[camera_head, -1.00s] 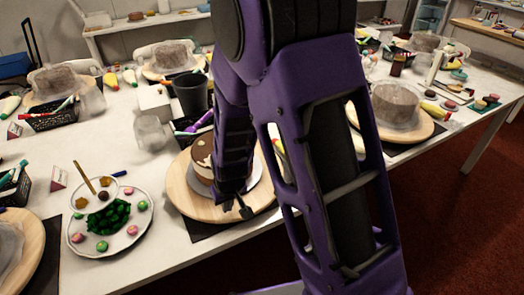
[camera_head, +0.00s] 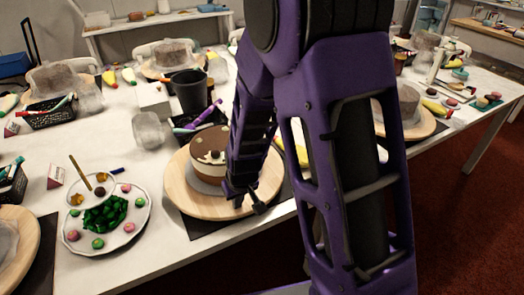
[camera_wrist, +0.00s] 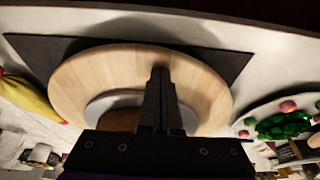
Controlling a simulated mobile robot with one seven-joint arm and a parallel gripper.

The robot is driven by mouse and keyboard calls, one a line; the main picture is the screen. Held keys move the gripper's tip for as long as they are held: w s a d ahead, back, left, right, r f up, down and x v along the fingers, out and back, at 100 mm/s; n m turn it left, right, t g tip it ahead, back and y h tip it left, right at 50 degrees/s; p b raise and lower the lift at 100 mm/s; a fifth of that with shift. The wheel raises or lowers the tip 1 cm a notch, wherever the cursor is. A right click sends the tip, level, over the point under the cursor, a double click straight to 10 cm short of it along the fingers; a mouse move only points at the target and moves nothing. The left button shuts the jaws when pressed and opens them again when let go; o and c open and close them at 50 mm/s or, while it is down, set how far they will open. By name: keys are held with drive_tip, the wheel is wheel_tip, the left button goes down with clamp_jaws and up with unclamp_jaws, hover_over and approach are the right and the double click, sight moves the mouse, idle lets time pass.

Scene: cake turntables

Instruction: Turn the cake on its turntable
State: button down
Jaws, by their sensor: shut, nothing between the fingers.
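The cake (camera_head: 205,147), brown on top with small pale dots and a cream band on its side, stands on a round silver board on the wooden turntable (camera_head: 181,191). My gripper (camera_head: 257,208) is low at the turntable's near right edge, to the right of the cake. Its fingers are shut and empty. In the wrist view my fingertips (camera_wrist: 160,72) lie over the turntable's pale wooden rim (camera_wrist: 95,80); whether they touch it I cannot tell. The cake is mostly hidden behind my gripper there. My arm hides the cake's right side in the head view.
A white plate with green sweets and macarons (camera_head: 126,232) stands left of the turntable. A dark cup (camera_head: 189,91) and a clear glass (camera_head: 149,130) stand behind it. A dark mat (camera_head: 208,229) lies under the turntable, near the table's front edge.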

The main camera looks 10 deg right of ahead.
sight(275, 178)
drive_tip(key=shift+w+d+b, duration=0.2)
drive_tip(key=shift+d+b, duration=0.3)
drive_tip(key=shift+d, duration=1.2)
drive_tip(key=shift+w+d+b, duration=0.25)
drive_tip(key=shift+w+d, duration=0.25)
drive_tip(key=shift+d, duration=0.45)
drive_tip(key=shift+w+d+b, duration=0.3)
drive_tip(key=shift+w+d, duration=0.25)
drive_tip(key=shift+d, duration=0.35)
drive_tip(key=shift+w+d+b, duration=0.25)
drive_tip(key=shift+w+d, duration=0.25)
drive_tip(key=shift+d, duration=0.45)
drive_tip(key=w+d, duration=0.4)
drive_tip(key=w, duration=0.1)
drive_tip(key=shift+s, duration=0.1)
